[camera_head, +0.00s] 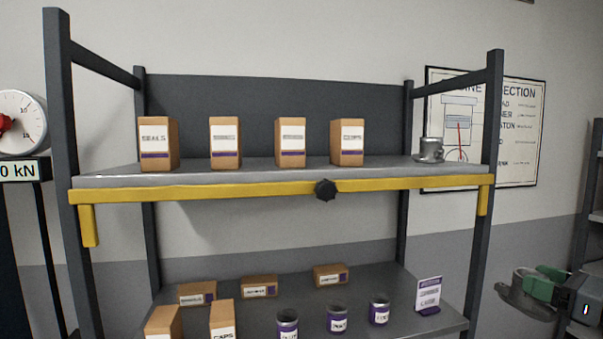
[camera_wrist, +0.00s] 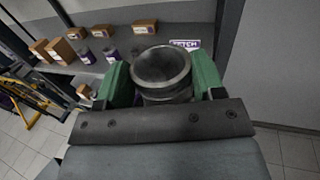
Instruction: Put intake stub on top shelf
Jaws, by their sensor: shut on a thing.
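The intake stub (camera_wrist: 162,70) is a grey metal cylinder with a round open top, seen in the wrist view between two green finger pads. My gripper (camera_wrist: 161,78) is shut on it. In the head view my gripper (camera_head: 535,284) is at the lower right, outside the rack's right post and below the top shelf. The held stub there shows as a dark grey curved part (camera_head: 522,304), partly hidden by the gripper. The top shelf (camera_head: 250,177) is a grey board with a yellow front rail. A similar grey flanged metal part (camera_head: 430,150) stands at its right end.
Several brown boxes stand on the top shelf, one labelled SEALS (camera_head: 158,145). Shelf room is free between the rightmost box (camera_head: 347,143) and the metal part. A black knob (camera_head: 325,190) juts from the yellow rail. The lower shelf (camera_head: 375,277) holds boxes, purple cans and a sign (camera_head: 429,294).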

